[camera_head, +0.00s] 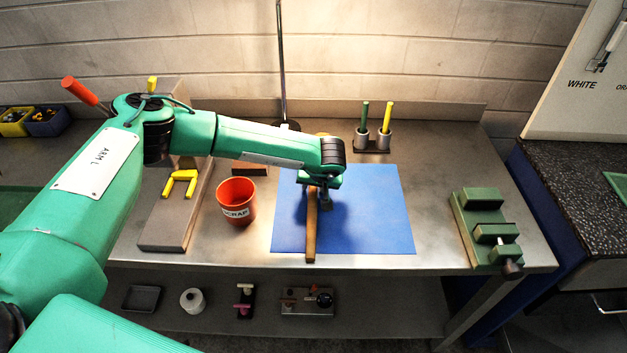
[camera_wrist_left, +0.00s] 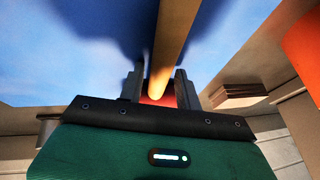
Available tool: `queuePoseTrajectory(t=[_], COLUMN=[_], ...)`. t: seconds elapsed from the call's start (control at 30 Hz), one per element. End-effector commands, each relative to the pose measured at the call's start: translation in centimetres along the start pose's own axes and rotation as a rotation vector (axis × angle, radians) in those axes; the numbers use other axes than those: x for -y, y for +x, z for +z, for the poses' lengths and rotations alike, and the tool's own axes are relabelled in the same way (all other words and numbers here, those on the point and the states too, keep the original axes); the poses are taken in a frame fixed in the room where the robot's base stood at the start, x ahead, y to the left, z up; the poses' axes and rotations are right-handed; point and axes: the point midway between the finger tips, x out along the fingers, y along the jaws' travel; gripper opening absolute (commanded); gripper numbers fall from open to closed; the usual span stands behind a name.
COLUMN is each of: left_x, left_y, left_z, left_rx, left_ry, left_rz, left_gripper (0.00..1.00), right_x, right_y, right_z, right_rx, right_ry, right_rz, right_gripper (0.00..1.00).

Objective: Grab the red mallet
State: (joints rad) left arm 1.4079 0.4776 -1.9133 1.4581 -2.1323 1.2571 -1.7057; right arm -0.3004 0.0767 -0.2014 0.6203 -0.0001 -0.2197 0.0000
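A wooden handle (camera_head: 311,232), apparently the mallet's, lies on the blue mat (camera_head: 385,215) and points towards the front edge of the bench. Its far end is hidden under my left gripper (camera_head: 322,196) in the head view. In the left wrist view the handle (camera_wrist_left: 176,38) runs between the two fingers of my left gripper (camera_wrist_left: 160,88). A patch of red (camera_wrist_left: 158,101), likely the mallet head, shows between the fingers, mostly hidden by the gripper body. The fingers stand apart with a narrow gap beside the wood. My right gripper is not in view.
An orange-red scrap cup (camera_head: 237,212) stands left of the mat. Green and yellow sticks stand in a two-cup holder (camera_head: 372,146) behind it. A green vise (camera_head: 482,228) sits at the right. A grey block with yellow parts (camera_head: 160,232) is at the left.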

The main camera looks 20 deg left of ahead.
Motion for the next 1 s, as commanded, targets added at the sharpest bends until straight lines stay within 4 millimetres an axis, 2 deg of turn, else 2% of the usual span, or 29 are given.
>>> queuePoseTrajectory(t=[0.03,0.2,0.67,0.87,1.0], left_x=[0.0,0.0,0.1,0.5,1.1], left_y=[0.0,0.0,-0.5,-2.5,-5.3], left_z=[0.0,0.0,-0.3,-1.2,-2.3], left_rx=[0.000,0.000,-0.002,-0.004,-0.006], left_ry=[0.000,0.000,-0.001,-0.002,-0.002], left_rz=[0.000,0.000,0.001,0.002,0.003], left_gripper=[0.34,0.01,0.00,0.00,0.00], right_x=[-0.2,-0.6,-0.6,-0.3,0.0], right_y=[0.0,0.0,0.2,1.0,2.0], right_z=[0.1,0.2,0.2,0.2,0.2], right_rx=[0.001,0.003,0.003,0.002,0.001], right_ry=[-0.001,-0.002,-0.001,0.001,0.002], right_rz=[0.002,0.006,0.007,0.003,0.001], right_gripper=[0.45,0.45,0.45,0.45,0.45])
